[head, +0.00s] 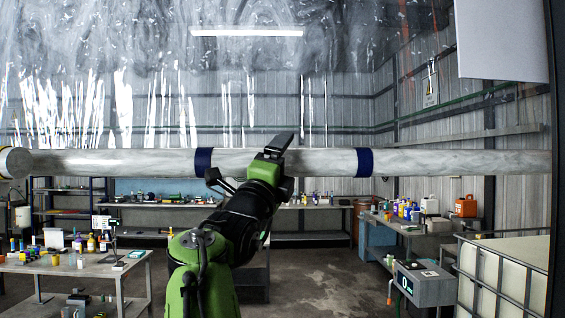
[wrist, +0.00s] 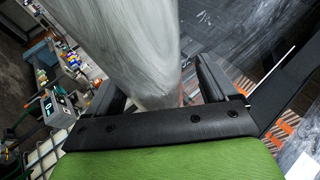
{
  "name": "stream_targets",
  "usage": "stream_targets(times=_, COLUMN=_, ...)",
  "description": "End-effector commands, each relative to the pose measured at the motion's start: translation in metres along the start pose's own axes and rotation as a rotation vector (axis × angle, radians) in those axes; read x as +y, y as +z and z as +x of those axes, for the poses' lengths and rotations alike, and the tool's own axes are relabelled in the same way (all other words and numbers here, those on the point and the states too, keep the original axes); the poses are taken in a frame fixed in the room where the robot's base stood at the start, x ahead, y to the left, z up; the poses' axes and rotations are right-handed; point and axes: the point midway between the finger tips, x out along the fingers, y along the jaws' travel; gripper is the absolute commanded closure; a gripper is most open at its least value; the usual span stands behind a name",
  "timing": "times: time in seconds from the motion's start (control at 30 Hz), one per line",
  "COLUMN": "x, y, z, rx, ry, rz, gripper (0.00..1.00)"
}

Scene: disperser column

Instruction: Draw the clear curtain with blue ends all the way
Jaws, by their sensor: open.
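A long, pale, streaked tube-like roll (head: 430,162) runs level across the whole head view. Two dark blue bands (head: 364,162) ring it, one on each side of my gripper; I cannot tell whether it is the rolled curtain or a bar. Clear, shiny sheeting (head: 110,45) with white streaks shows above and behind it. My gripper (head: 282,163) is at the roll between the blue bands, one finger above and one below. In the wrist view the roll (wrist: 135,45) passes between the two open fingers (wrist: 157,85); contact is unclear.
A bench with bottles (head: 75,262) stands at the left, and another bench with containers (head: 410,225) at the right. A grey box with a display (head: 425,284) and a caged white tank (head: 505,275) are at the lower right. Bare floor (head: 315,270) lies between them.

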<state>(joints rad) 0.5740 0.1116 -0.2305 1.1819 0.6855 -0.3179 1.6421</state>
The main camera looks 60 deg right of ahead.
Motion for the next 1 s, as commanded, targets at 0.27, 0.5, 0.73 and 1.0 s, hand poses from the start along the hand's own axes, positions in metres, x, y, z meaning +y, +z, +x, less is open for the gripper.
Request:
stream_targets(times=0.27, x=0.006, y=-0.001, z=-0.028, rx=-0.003, ry=0.004, rz=0.003, gripper=0.14)
stream_targets(times=0.5, x=0.008, y=0.0, z=-0.098, rx=-0.007, ry=0.003, rz=0.005, gripper=0.14)
stream_targets(times=0.73, x=0.005, y=0.0, z=-0.148, rx=-0.003, ry=0.001, rz=0.002, gripper=0.14)
stream_targets(times=1.0, x=0.0, y=0.0, z=-0.159, rx=0.0, ry=0.0, rz=0.0, gripper=0.14)
